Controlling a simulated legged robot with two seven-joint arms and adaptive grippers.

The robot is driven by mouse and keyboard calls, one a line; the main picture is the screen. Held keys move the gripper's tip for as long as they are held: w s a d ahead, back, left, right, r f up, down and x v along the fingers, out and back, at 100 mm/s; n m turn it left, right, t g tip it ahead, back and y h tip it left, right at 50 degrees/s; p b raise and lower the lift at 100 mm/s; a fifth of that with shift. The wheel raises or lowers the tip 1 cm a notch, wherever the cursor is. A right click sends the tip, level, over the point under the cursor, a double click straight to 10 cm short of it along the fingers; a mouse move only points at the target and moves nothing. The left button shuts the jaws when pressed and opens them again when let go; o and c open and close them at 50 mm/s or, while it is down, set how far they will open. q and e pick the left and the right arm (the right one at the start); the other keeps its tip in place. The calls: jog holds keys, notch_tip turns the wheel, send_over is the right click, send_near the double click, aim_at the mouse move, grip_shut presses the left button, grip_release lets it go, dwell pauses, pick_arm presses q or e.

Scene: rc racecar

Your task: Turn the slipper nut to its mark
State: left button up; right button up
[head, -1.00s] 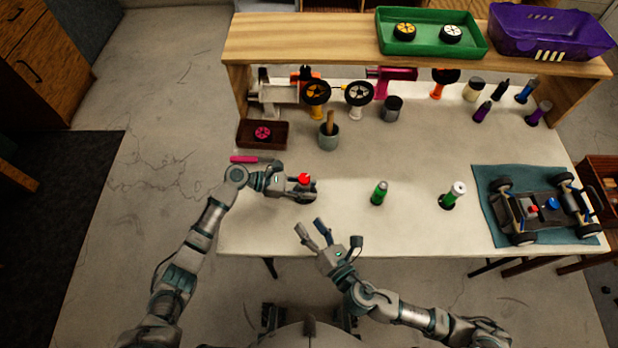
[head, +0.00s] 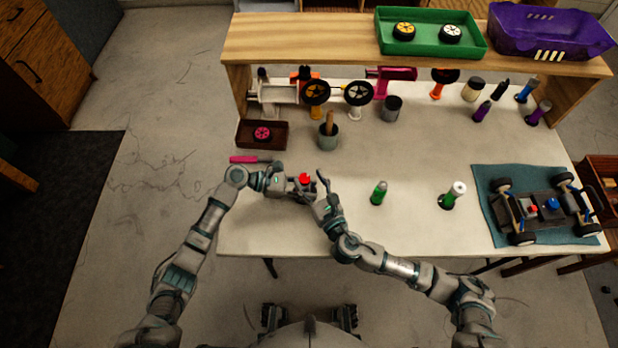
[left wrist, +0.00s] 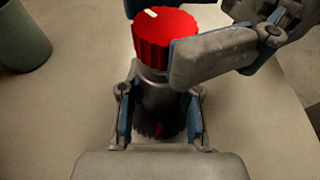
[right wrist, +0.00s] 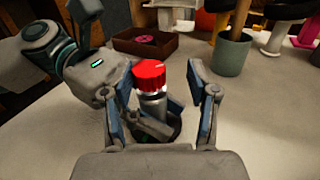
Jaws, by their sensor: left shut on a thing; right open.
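The slipper nut is a ribbed red knob (head: 304,178) with a white line on its top. It sits on an upright grey cylinder, and both show in the left wrist view, nut (left wrist: 165,42) and cylinder (left wrist: 160,100). My left gripper (head: 292,187) is shut on the grey cylinder below the nut. My right gripper (head: 319,190) is open, with its fingers around the nut's height. In the left wrist view one right finger lies close beside the nut; I cannot tell if it touches. In the right wrist view the nut (right wrist: 148,75) stands between the open fingers. A mark on the base is not clear.
A brown tray (head: 281,143) with a pink wheel, a grey cup (head: 329,142) and a pink tool (head: 247,160) lie behind. A car chassis (head: 548,214) rests on a teal mat (head: 489,221). The front of the table is clear.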

jog(key=shift+w+a, duration=0.2)
jog(key=shift+w, duration=0.15)
jog(key=c, duration=1)
jog(key=shift+w+d, duration=0.15)
jog(key=shift+d, duration=0.1)
grip_shut()
jog(key=shift+m+t+h, duration=0.3)
jog(key=shift+m+h, duration=0.1)
jog(key=shift+h, duration=0.2)
jog(key=m+h, duration=0.2)
jog(key=h, duration=0.2)
jog(key=m+t+h, duration=0.1)
jog(key=m+h, duration=0.2)
jog(key=h, duration=0.1)
jog(key=shift+a+f+m+h, duration=0.15)
jog(key=shift+a+m+h, duration=0.05)
jog(key=shift+m+h, duration=0.1)
jog(key=m+g+h, duration=0.1)
jog(key=m+h, duration=0.1)
jog(key=h, duration=0.2)
jog(key=m+g+h, duration=0.1)
jog(key=m+h, duration=0.2)
jog(key=h, duration=0.1)
jog(key=shift+m+g, duration=0.3)
jog(key=shift+h, duration=0.3)
jog(key=shift+s, duration=0.2)
